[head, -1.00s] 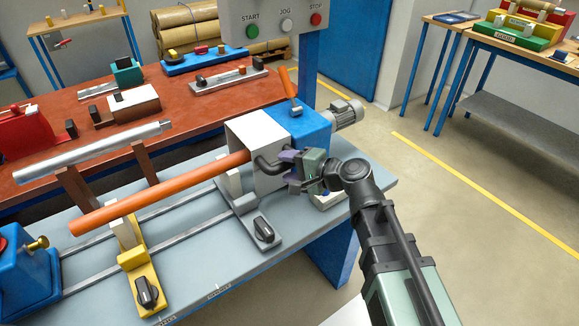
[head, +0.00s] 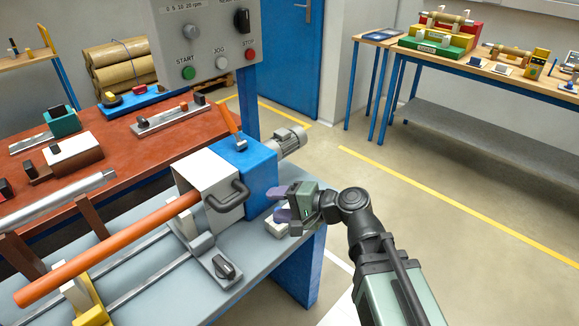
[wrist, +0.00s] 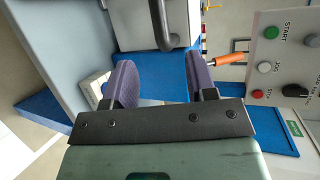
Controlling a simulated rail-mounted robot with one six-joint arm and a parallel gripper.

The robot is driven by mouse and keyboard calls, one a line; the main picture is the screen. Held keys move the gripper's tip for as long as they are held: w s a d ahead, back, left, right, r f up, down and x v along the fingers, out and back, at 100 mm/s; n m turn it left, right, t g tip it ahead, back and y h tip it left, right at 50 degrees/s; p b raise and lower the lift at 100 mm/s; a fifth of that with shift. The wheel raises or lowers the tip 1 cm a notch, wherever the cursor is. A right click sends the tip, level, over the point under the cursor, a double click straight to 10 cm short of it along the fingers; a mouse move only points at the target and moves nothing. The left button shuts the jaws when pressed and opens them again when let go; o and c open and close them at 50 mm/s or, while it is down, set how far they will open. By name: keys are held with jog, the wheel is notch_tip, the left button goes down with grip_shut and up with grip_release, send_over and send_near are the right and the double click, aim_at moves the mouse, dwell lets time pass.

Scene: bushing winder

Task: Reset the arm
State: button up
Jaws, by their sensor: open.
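My gripper (head: 279,203) is open and empty, at the right end of the winder bench in the head view. Its two purple pads show apart in the wrist view (wrist: 163,84). The winder's white guard (head: 208,185) with a black handle (head: 229,197) stands just left of the gripper, apart from it. The handle also shows in the wrist view (wrist: 163,28), beyond the fingers. An orange-brown rod (head: 110,247) runs from the guard to the lower left. A blue housing (head: 256,163) with a grey motor (head: 289,141) stands behind the gripper.
A control panel (head: 207,42) with START, JOG and STOP buttons hangs over the winder. An orange-handled lever (head: 231,119) rises from the housing. A red-brown table (head: 150,153) with fixtures stands behind. The floor to the right is clear up to the wooden table (head: 480,62).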

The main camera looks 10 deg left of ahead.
jog(key=s+d+f+n+g+h+p, duration=0.25)
jog(key=d+f+n+h, duration=0.25)
jog(key=d+f+h, duration=0.45)
jog(key=d+r+h+p, duration=0.2)
jog(key=d, duration=0.7)
jog(key=d+r+m+h+p, duration=0.1)
jog(key=d+r+h+p, duration=0.2)
jog(key=d, duration=0.6)
jog(key=shift+s, duration=0.15)
jog(key=shift+r, duration=0.1)
